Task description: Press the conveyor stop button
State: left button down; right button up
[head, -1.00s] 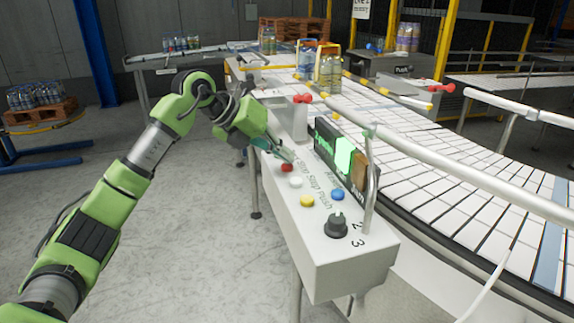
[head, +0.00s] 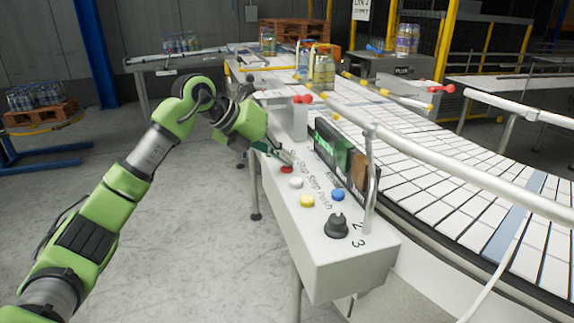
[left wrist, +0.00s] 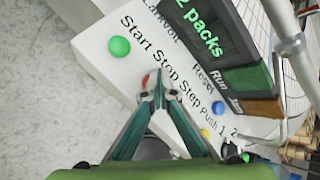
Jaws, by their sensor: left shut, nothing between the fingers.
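The red button (head: 287,170), in line with the "Stop" label, is on the sloped top of the white control box (head: 345,262). My left gripper (head: 287,160) comes in from the left, shut and empty, with its tips right at the red button. In the left wrist view the fingertips (left wrist: 158,76) cover part of the red button (left wrist: 146,80); I cannot tell whether they touch it. The green button (left wrist: 119,45) by "Start" shows in the left wrist view. The green lamp panel (head: 343,155) is dim. My right gripper is not in view.
White (head: 296,183), yellow (head: 307,201) and blue (head: 338,194) buttons and a black knob (head: 336,226) share the box top. A metal rail (head: 470,165) runs beside the white-slatted conveyor (head: 440,190). A bottle pack (head: 324,68) stands farther up the conveyor.

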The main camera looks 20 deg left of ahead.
aim_at(284, 167)
pick_arm(q)
jog(key=shift+r+p, duration=0.75)
jog(key=shift+r, duration=0.15)
jog(key=shift+r, duration=0.1)
notch_tip(284, 167, up, 5)
jog(key=p, duration=0.4)
